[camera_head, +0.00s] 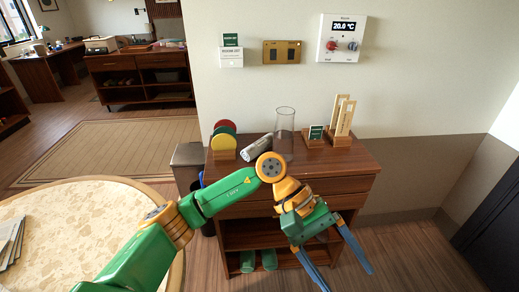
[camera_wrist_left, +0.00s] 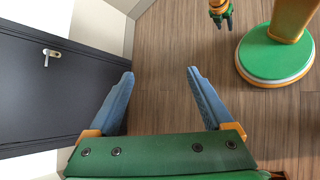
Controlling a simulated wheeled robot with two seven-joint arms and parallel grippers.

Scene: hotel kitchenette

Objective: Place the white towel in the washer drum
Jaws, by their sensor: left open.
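My left gripper (camera_head: 347,281) hangs in front of the wooden cabinet in the head view, its two blue fingers spread and nothing between them. In the left wrist view the same fingers (camera_wrist_left: 162,72) are wide apart over bare wood floor. I see no white towel and no washer drum in either view. My right gripper (camera_wrist_left: 221,16) shows small at the top of the left wrist view; its fingers are too small to judge.
The wooden cabinet (camera_head: 343,170) carries a clear glass cylinder (camera_head: 284,130), coloured discs (camera_head: 224,135) and a grey cylinder (camera_head: 258,148). Green footwear (camera_head: 258,262) sits on its lower shelf. A round table (camera_head: 75,215) stands left. A dark door (camera_wrist_left: 50,90) shows beside free floor.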

